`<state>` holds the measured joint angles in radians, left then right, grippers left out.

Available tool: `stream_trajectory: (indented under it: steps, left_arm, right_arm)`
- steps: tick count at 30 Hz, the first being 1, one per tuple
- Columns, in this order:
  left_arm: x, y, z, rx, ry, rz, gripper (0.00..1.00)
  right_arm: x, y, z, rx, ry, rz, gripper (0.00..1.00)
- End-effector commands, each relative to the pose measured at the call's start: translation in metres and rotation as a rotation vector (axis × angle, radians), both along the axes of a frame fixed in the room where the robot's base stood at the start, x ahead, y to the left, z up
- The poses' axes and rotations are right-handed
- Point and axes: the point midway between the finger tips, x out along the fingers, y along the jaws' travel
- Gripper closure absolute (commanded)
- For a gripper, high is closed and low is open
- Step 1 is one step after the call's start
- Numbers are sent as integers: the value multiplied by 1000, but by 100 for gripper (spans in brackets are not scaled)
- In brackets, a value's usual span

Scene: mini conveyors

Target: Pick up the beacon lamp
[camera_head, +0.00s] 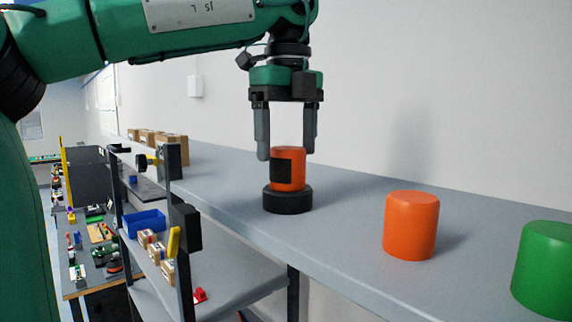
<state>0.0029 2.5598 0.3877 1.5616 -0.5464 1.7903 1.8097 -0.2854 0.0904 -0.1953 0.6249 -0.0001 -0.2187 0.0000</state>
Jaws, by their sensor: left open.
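The beacon lamp (289,199) stands upright on the grey shelf top. It has a black round base and an orange body with a black square patch on its side. My left gripper (286,154) points straight down above it. The fingers are open, one to each side of the lamp's upper part, with the tips about level with its top. The left fingertip shows a little in front of the lamp's left edge; I cannot tell whether either finger touches it. My right gripper is not in view.
An orange cylinder (410,225) stands to the right of the lamp, and a green cylinder (545,268) further right. Cardboard boxes (171,149) stand at the shelf's far end. A wall runs behind. Lower left are a blue bin (144,223) and a cluttered workbench.

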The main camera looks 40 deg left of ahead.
Motion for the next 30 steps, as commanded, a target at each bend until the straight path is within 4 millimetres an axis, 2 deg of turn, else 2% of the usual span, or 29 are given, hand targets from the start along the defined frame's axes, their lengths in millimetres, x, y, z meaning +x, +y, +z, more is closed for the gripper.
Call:
stream_trajectory:
  steps: [3, 7, 12, 19, 20, 27, 30]
  left_arm:
    - [-2, 2, -10, 0, 3, -2, 26]
    - [-2, 2, -26, -1, 3, -2, 26]
    - [-2, 2, -38, 0, 0, -1, 26]
    - [-2, 2, -40, 1, 0, 0, 26]
    - [-2, 2, -40, 1, 0, 0, 30]
    - [-2, 2, -40, 1, 0, 0, 77]
    - [-2, 2, -39, 1, 0, 0, 77]
  right_arm:
    - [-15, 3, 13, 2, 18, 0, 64]
    - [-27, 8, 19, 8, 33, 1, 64]
    - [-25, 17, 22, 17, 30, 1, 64]
    - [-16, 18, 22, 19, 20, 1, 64]
    - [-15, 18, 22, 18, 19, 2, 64]
    - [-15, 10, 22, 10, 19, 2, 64]
    - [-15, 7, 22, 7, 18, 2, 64]
